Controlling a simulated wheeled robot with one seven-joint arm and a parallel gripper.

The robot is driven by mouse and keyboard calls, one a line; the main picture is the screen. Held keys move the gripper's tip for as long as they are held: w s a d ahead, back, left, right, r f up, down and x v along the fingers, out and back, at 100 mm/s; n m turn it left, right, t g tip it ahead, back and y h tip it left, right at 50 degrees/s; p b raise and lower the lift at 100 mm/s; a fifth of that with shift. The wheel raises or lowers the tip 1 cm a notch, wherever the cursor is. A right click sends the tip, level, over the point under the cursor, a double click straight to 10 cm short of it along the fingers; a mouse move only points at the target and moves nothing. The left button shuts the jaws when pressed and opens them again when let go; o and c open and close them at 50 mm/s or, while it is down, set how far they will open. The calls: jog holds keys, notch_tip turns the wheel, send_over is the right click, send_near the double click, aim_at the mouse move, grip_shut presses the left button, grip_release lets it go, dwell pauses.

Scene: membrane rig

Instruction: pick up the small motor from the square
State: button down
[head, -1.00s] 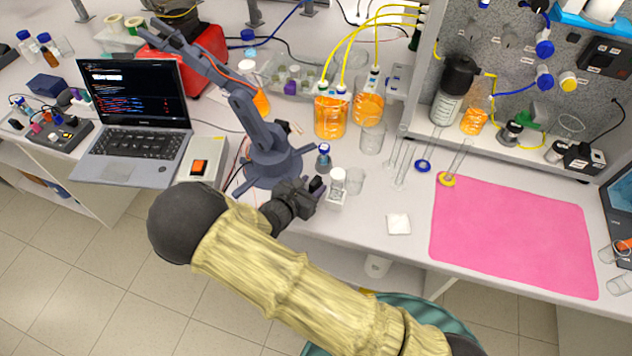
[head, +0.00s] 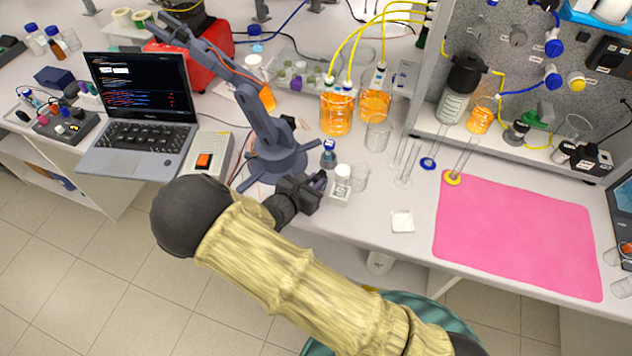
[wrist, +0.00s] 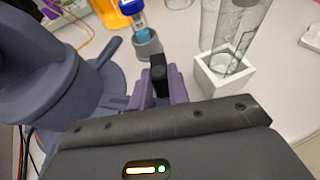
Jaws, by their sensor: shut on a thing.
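The small motor (wrist: 158,72) is a small dark block between the purple-grey fingers of my gripper (wrist: 160,92) in the wrist view. My gripper is shut on it. In the head view my gripper (head: 318,182) is at the bench's front part, beside the base of a grey desk arm, and the motor is hard to make out there. I cannot tell from these frames whether the motor touches the bench. No square under the motor can be made out; the gripper hides that spot.
A white square holder (wrist: 224,75) with clear glassware stands just right of my gripper. A small blue-capped vial (head: 328,153) stands behind it. The grey desk arm (head: 275,160) is close on the left. A pink mat (head: 515,235) lies clear at the right.

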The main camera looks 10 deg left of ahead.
notch_tip(320, 180, up, 9)
jog(key=b, duration=0.1)
jog(key=shift+r, duration=0.2)
jog(key=shift+s, duration=0.1)
dwell(0.6)
